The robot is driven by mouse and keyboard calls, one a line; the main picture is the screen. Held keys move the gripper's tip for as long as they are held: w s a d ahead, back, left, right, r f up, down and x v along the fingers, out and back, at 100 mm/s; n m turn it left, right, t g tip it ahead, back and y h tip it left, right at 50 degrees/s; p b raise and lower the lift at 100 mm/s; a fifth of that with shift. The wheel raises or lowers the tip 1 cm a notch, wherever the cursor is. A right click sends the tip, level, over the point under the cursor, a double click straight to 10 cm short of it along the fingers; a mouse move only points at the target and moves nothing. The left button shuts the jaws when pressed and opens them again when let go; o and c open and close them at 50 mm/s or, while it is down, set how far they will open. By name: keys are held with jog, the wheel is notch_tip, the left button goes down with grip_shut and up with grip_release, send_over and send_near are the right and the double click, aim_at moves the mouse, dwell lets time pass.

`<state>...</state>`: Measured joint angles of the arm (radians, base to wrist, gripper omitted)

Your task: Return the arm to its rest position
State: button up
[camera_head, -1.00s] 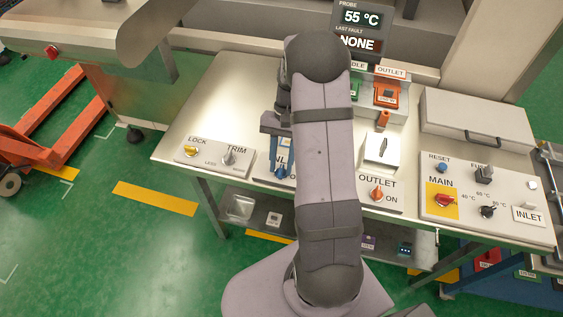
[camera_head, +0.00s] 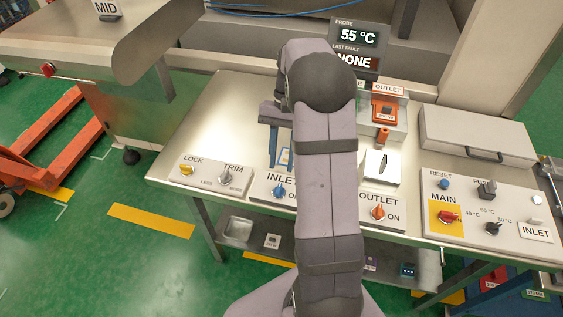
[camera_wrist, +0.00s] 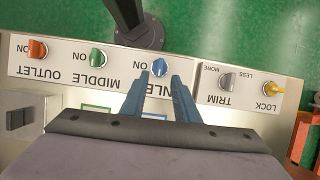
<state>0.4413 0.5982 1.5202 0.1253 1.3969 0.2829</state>
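My gripper shows in the wrist view (camera_wrist: 170,95) as two blue-grey fingers with a clear gap between them, open and empty. The fingers point over the control panel, near the blue INLET knob (camera_wrist: 159,67), which shows between and beyond the fingertips; contact cannot be told. In the head view my arm is raised over the table (camera_head: 222,125), and the gripper is mostly hidden behind it.
Below my arm are the LOCK/TRIM panel (camera_head: 205,173), the orange OUTLET knob (camera_head: 377,212) and the green MIDDLE knob (camera_wrist: 97,58). The MAIN panel (camera_head: 480,215) and a grey box (camera_head: 475,137) stand at right. A display (camera_head: 357,45) reads 55 °C behind.

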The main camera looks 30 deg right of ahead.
jog(key=shift+a, duration=0.1)
jog(key=s+a+f+n+t+h, duration=0.2)
jog(key=s+a+n+t+h, duration=0.1)
jog(key=s+a+n, duration=0.6)
jog(key=s+a, duration=0.4)
jog(key=s, duration=0.1)
jog(key=shift+a+f, duration=0.15)
jog(key=shift+f, duration=0.05)
